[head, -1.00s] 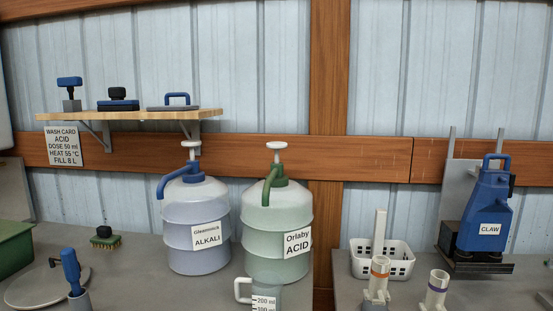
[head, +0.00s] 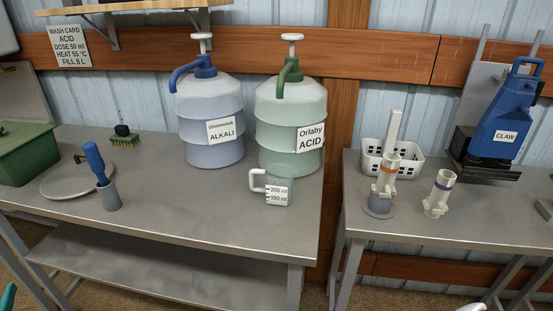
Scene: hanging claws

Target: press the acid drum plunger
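The acid drum (head: 287,118) is a pale green container labelled "Orlaby ACID", upright at the back right of the left table. Its white plunger (head: 292,38) stands up on a stem above the green cap and curved green spout (head: 287,72). A clear measuring jug (head: 279,184) stands on the table in front of the drum, with its handle to the left.
The blue-capped alkali drum (head: 210,118) stands close on the left of the acid drum. The left table (head: 210,205) has free room in front. A gap separates it from the right table (head: 460,228), which holds a white basket (head: 405,165) and a blue claw unit (head: 500,115).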

